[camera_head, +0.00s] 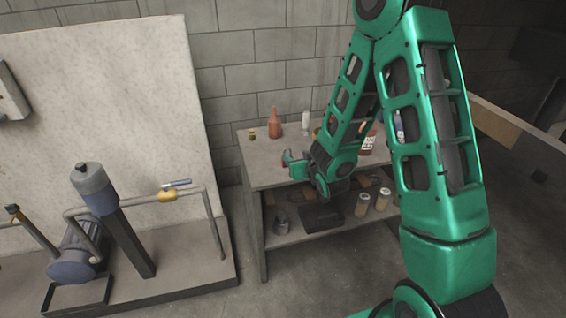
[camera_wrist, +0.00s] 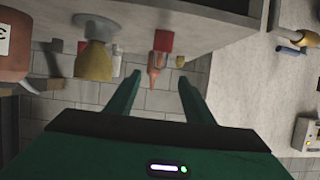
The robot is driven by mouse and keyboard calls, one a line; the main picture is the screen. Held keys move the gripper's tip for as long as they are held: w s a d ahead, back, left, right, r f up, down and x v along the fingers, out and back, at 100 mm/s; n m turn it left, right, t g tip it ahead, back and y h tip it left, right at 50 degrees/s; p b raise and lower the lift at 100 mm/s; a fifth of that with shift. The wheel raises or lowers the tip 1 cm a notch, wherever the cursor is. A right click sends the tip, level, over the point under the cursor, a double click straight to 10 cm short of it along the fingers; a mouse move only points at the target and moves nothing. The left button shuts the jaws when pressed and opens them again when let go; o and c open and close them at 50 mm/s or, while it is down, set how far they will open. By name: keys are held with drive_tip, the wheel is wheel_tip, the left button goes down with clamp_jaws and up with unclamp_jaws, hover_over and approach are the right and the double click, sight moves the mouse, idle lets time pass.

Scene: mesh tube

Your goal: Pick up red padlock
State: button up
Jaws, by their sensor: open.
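A small red block-like thing (camera_wrist: 163,41), which looks like the red padlock, sits on the workbench top in the wrist view, just in front of a reddish-orange bottle. That view is turned upside down. I cannot make out the padlock in the head view, where my gripper may cover it. My gripper (camera_head: 293,164) is over the left part of the workbench top (camera_head: 262,172). In the wrist view its two fingers (camera_wrist: 161,92) are spread apart with nothing between them. The padlock lies beyond the fingertips, roughly between their lines, and is not touched.
The reddish bottle (camera_head: 274,123), a small yellow jar (camera_head: 252,134) and a white bottle (camera_head: 306,123) stand at the back. A red-brown container (camera_head: 366,141) stands to the right. The lower shelf holds a black box (camera_head: 322,217) and jars (camera_head: 362,204). Pump piping (camera_head: 165,198) is left.

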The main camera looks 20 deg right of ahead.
sight(288, 150)
drive_tip(key=shift+x, duration=3.9)
drive_tip(key=shift+a, duration=0.1)
drive_tip(key=shift+c, duration=0.3)
clamp_jaws()
drive_tip(key=shift+r, duration=0.15)
